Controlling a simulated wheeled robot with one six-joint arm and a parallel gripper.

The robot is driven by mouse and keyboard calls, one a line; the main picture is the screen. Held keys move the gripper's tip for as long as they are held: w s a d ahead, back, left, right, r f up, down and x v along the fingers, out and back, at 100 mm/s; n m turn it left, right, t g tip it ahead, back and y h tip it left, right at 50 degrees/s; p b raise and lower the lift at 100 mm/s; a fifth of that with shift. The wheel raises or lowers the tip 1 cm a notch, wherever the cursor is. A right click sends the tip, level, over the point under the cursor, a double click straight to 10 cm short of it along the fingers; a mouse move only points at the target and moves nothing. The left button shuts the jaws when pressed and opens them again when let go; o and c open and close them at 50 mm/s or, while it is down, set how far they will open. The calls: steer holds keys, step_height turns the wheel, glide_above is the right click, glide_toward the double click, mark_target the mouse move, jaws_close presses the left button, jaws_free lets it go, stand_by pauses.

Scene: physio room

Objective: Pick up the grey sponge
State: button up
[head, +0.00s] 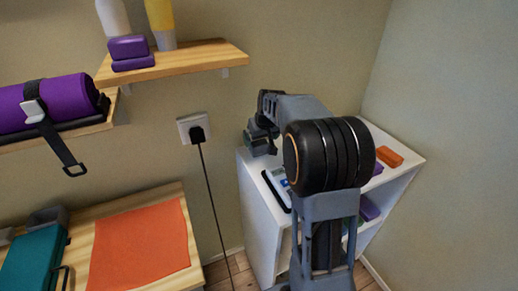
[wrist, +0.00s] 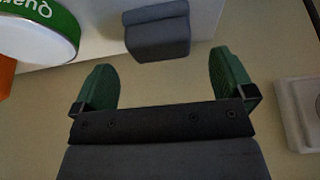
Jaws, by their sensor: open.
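The grey sponge (wrist: 157,32) shows in the wrist view at the top middle, as a dark grey block with a crease or step across it. It lies at the edge of a white surface, beyond and between my fingertips, apart from both. My gripper (wrist: 162,66) is open and empty, with one green finger on each side of the picture. In the head view my gripper (head: 258,136) is small, at the back left corner of the white shelf unit. I cannot make out the sponge for certain there; my arm covers part of the unit's top.
The white shelf unit (head: 254,190) holds an orange block (head: 389,157) and a dark-edged flat item (head: 276,188). A green-and-white round container (wrist: 38,35) is left of the sponge. A wall socket with plug (head: 195,129) and a wooden wall shelf (head: 205,58) are to the left.

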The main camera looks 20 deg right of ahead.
mark_target(260, 143)
steer(key=shift+x, duration=2.1)
steer(key=shift+s, duration=0.1)
steer(key=shift+c, duration=0.4)
steer(key=c, duration=0.9)
steer(key=shift+o, duration=0.2)
